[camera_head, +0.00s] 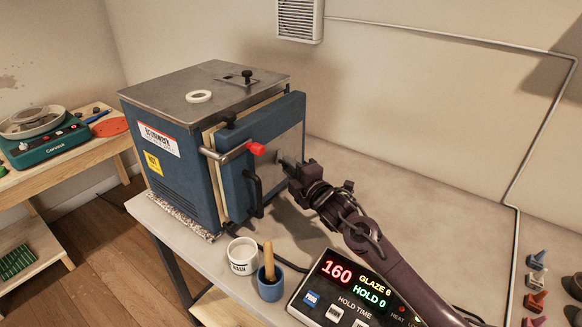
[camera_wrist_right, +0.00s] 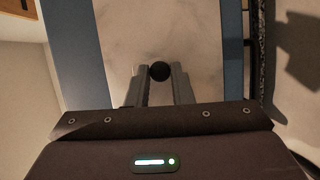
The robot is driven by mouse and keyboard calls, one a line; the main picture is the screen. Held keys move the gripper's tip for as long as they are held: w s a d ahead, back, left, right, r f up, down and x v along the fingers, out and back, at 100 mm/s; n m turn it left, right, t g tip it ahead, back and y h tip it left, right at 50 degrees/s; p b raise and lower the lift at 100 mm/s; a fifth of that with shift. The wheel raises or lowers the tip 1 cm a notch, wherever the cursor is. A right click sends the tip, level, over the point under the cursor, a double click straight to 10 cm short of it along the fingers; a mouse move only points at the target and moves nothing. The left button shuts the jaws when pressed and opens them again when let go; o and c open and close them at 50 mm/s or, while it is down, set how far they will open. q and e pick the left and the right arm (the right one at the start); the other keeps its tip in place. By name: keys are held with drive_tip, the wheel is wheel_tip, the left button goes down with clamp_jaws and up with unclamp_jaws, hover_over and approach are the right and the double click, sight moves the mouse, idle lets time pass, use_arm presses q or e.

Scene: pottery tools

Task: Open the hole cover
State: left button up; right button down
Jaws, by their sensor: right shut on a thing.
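The blue kiln (camera_head: 172,150) stands on the table with its thick door (camera_head: 258,120) on the right side. My right gripper (camera_head: 284,163) reaches the pale panel of the door from the right. In the right wrist view, the gripper (camera_wrist_right: 160,80) has its fingers closed on both sides of a round black knob (camera_wrist_right: 160,71) in front of the pale panel (camera_wrist_right: 185,30). The knob looks like the hole cover's; the hole itself is hidden. My left gripper is not in view.
A red-tipped handle (camera_head: 256,149) and a black door handle (camera_head: 254,190) stick out near the gripper. A white wash cup (camera_head: 242,262), a blue cup (camera_head: 270,289) and a control panel (camera_head: 350,290) stand in front. The table is clear behind my arm.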

drive_tip(key=m+p, duration=0.1)
drive_tip(key=p, duration=0.1)
drive_tip(key=r+m+g+p, duration=0.1)
drive_tip(key=m+p, duration=0.1)
drive_tip(key=s+m+g+p, duration=0.1)
drive_tip(key=m+p, duration=0.1)
drive_tip(key=shift+a+r+h, duration=0.25)
drive_tip(key=shift+a+h, duration=0.05)
drive_tip(key=shift+a, duration=0.05)
drive_tip(key=m+g+p, duration=0.1)
drive_tip(key=r+m+g+p, duration=0.1)
drive_tip(key=m+p, duration=0.1)
drive_tip(key=shift+s+a+m+p, duration=0.1)
drive_tip(key=shift+s+m+p, duration=0.1)
drive_tip(key=shift+m+p, duration=0.1)
drive_tip(key=shift+r+m+g+y+p, duration=0.2)
drive_tip(key=shift+m+g+y+p, duration=0.45)
drive_tip(key=shift+m, duration=0.25)
drive_tip(key=shift+r+m+g+y+p, duration=0.2)
drive_tip(key=shift+m+g+y+p, duration=0.15)
drive_tip(key=shift+m+g+p, duration=0.4)
drive_tip(key=shift+m, duration=0.25)
drive_tip(key=c, duration=1.3)
unclamp_jaws()
